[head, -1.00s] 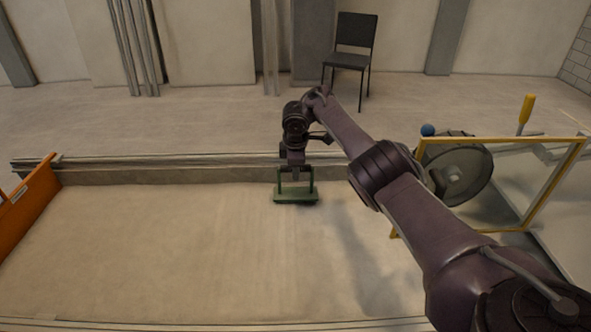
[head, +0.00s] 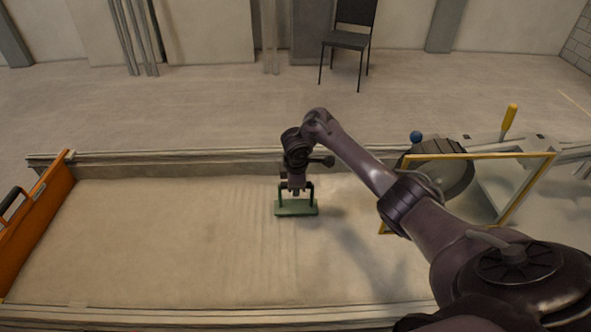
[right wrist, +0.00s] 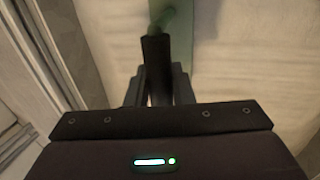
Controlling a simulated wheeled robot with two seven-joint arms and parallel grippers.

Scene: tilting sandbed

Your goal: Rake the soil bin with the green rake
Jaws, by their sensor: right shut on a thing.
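The soil bin (head: 130,240) is a long bed of pale sand with grey rails, with faint lines running front to back in the sand near its middle. The green rake (head: 297,208) is at the sand surface, right of the bin's middle. I cannot tell how deep its lower edge sits. My right gripper (head: 296,190) is above the rake and shut on its handle. In the right wrist view, the gripper fingers (right wrist: 163,85) close around the dark grip, and part of the green rake (right wrist: 176,45) shows beyond. My left gripper is not in view.
An orange end panel (head: 40,215) closes the bin's left end. At the right stand a yellow-edged frame (head: 505,210), a dark round wheel (head: 440,172), a blue knob (head: 416,137) and a yellow handle (head: 509,117). A black chair (head: 347,40) stands far back.

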